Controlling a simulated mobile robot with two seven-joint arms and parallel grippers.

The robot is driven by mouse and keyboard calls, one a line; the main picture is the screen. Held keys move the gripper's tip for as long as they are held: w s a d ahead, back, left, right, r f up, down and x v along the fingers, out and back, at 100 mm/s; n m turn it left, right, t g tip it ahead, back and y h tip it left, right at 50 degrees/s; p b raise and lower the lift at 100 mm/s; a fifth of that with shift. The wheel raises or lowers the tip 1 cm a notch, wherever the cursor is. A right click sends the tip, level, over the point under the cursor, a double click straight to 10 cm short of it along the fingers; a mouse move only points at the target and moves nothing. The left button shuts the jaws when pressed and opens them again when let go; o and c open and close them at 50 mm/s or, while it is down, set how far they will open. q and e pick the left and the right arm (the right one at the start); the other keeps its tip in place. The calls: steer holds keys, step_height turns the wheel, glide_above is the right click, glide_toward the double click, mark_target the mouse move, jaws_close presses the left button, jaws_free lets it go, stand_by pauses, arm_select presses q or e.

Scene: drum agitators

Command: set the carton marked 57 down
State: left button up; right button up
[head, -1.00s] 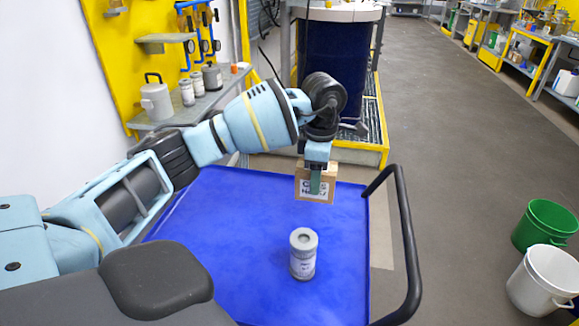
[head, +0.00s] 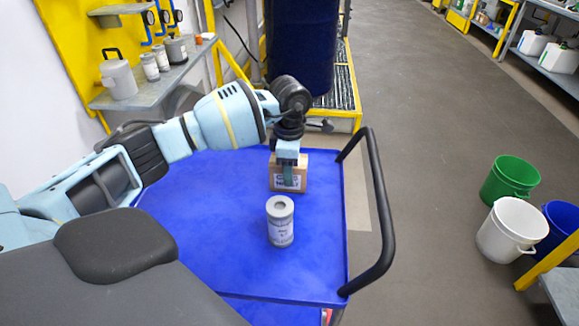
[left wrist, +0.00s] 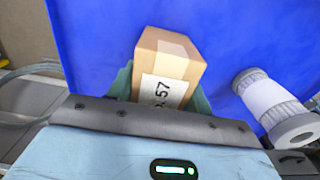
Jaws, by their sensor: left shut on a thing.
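The carton marked 57 (head: 302,174) is a small brown box with a white label. My left gripper (head: 288,178) is shut on it from above, over the far right part of the blue cart top (head: 205,215). The carton's base is close to the blue surface; I cannot tell whether it touches. My right gripper is not in view.
A grey-white canister (head: 281,222) stands on the cart just nearer than the carton; it also shows in the left wrist view (left wrist: 272,105). A black handle (head: 378,215) bounds the cart's right side. The left of the cart top is clear. Buckets (head: 508,228) stand on the floor at right.

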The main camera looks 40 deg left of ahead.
arm_select(q)
steer(key=shift+f, duration=0.15)
steer(key=o, duration=1.1)
step_height(320, 180, up, 12)
steer(key=shift+r, duration=0.15)
